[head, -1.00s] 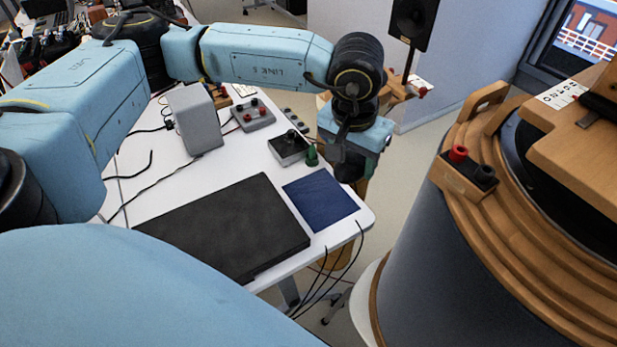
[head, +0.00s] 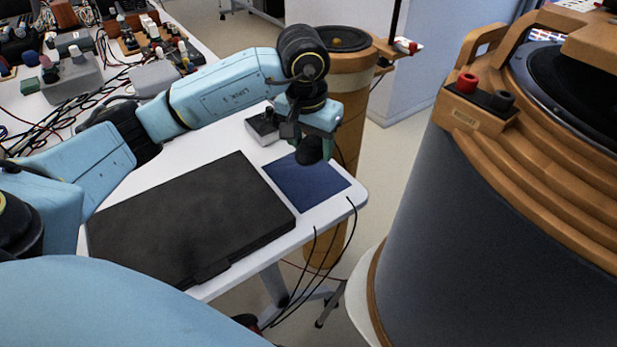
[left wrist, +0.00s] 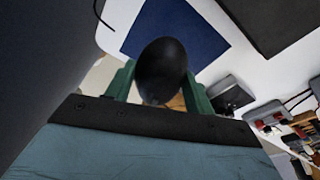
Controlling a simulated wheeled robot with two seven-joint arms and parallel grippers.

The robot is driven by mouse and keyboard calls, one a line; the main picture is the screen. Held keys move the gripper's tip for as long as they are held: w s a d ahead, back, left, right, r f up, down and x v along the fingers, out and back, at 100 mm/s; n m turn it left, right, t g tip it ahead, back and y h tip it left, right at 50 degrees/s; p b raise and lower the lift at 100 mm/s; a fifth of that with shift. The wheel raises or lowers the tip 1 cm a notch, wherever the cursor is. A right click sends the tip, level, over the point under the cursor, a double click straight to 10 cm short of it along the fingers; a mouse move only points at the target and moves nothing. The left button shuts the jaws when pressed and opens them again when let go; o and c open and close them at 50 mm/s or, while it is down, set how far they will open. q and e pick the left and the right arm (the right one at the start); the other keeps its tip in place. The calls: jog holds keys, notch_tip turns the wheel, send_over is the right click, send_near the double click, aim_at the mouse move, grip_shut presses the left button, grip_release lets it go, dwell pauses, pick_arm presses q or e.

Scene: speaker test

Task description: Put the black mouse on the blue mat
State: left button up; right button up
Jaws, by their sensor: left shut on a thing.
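The black mouse (head: 309,150) is held in my left gripper (head: 313,156), above the far edge of the blue mat (head: 305,186). In the left wrist view the mouse (left wrist: 163,70) sits between the two green fingers of the gripper (left wrist: 160,82). The blue mat (left wrist: 205,40) shows behind it there, partly covered by the mouse. In the head view the mat lies flat near the right end of the white table (head: 225,258). A gap between mouse and mat seems to remain, but its height is hard to judge. My right gripper is out of view.
A closed black laptop-like slab (head: 190,215) lies left of the mat. A grey box with knobs (head: 263,127) stands behind the mat. A large wood-trimmed speaker (head: 450,200) stands to the right, apart from the table. Black cables (head: 320,250) hang off the table's edge.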

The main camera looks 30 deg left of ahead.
aim_at(313, 184)
pick_arm(q)
notch_tip(313, 184, down, 8)
jog(key=shift+r+b, duration=0.1)
jog(key=shift+b, duration=0.75)
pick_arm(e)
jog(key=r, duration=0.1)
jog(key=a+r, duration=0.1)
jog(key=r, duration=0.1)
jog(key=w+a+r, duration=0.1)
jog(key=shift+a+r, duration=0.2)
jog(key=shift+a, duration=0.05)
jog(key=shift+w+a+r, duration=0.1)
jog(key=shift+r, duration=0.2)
pick_arm(q)
jog(key=shift+f+b, duration=0.35)
jog(key=shift+b, duration=0.05)
jog(key=shift+f, duration=0.25)
jog(key=o, duration=1.1)
jog(key=shift+c, duration=0.2)
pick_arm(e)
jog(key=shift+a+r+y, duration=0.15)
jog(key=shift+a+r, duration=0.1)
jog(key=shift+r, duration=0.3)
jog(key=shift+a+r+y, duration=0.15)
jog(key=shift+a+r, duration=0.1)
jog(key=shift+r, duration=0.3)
pick_arm(q)
jog(key=shift+r, duration=0.1)
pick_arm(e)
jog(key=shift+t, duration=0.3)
